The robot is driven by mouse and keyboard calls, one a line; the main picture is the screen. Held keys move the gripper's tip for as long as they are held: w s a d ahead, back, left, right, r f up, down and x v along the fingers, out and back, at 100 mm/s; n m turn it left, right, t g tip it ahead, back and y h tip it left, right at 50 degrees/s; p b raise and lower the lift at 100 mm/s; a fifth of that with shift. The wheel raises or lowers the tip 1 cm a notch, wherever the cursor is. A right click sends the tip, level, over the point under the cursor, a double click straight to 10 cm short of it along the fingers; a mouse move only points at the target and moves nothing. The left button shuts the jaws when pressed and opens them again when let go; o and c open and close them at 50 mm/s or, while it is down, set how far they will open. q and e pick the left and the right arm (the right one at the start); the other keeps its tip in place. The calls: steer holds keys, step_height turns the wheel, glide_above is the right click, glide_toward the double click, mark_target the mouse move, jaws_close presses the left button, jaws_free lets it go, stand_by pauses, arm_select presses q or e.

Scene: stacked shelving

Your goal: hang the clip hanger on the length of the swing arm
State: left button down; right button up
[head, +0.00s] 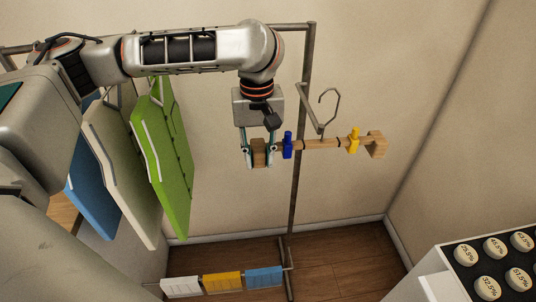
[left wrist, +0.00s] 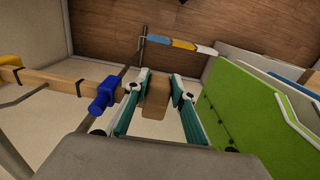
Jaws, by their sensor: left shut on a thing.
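The clip hanger is a wooden bar (head: 320,143) with a blue clip (head: 287,146), a yellow clip (head: 354,141) and a thin metal hook (head: 337,103) above its middle. My left gripper (head: 258,150) is shut on the bar's left wooden end, left of the blue clip. In the left wrist view, that wooden end (left wrist: 157,98) sits between the fingers, with the blue clip (left wrist: 103,95) beside them. The grey swing arm (head: 309,109) slants down and right from the rack post. The hook overlaps its lower end; I cannot tell whether they touch. My right gripper is not in view.
The metal rack post (head: 296,190) stands behind the hanger. Blue, cream and green panels (head: 172,165) hang at left. A low rail holds white, yellow and blue pieces (head: 222,281). A white unit with round labelled items (head: 488,288) stands at lower right.

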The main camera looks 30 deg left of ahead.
arm_select(q)
steer(key=shift+s+a+f, duration=0.35)
steer(key=shift+a+f, duration=0.2)
steer(key=shift+f, duration=0.1)
steer(key=shift+s+a+f, duration=0.4)
steer(key=shift+a+f, duration=0.1)
steer(key=shift+f, duration=0.1)
steer(key=shift+s+a+f, duration=0.35)
steer(key=shift+a+f, duration=0.2)
steer(key=shift+f, duration=0.1)
steer(key=c, duration=1.6)
jaws_free()
